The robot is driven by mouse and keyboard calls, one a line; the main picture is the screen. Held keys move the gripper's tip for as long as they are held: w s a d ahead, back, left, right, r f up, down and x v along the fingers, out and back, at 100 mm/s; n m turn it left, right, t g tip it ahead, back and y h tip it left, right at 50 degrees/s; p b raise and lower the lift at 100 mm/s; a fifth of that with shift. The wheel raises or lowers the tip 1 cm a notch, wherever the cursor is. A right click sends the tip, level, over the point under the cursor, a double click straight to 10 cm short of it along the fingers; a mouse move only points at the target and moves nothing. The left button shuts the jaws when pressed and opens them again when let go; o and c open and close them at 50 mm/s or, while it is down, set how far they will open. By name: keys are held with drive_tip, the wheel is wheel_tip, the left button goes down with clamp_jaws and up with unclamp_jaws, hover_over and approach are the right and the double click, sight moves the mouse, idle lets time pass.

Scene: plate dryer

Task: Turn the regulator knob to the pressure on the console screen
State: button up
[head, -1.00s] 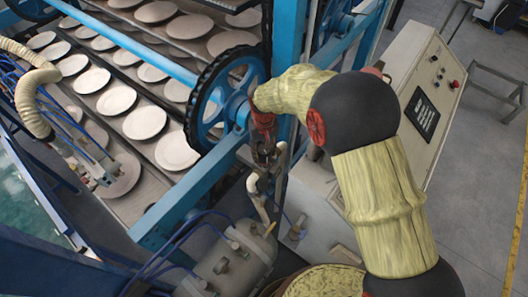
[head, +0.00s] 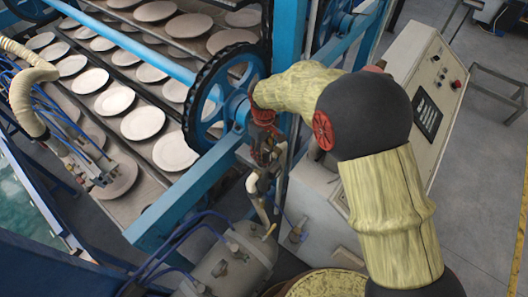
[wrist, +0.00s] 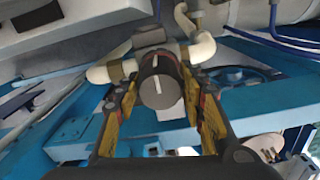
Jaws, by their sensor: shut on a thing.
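The regulator knob (wrist: 166,91) is a dark round knob with a white pointer line, set among white pipes and brass fittings in the wrist view. In the head view my gripper (head: 262,178) is at the pipework above the grey tank, and the knob cannot be made out there. The console (head: 404,67) stands at the right with a dark screen (head: 428,114). Its writing is too small to read.
A grey tank (head: 232,262) with blue hoses sits below my gripper. A blue frame with a toothed wheel (head: 217,100) and racks of plates (head: 143,122) stands to the left. Grey floor (head: 480,160) lies open at the right.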

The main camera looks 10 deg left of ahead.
sight(264, 148)
idle(0.4)
drive_tip(key=o, duration=1)
drive_tip(key=shift+o, duration=0.8)
drive_tip(key=shift+r, duration=0.1)
wheel_tip(264, 148, up, 12)
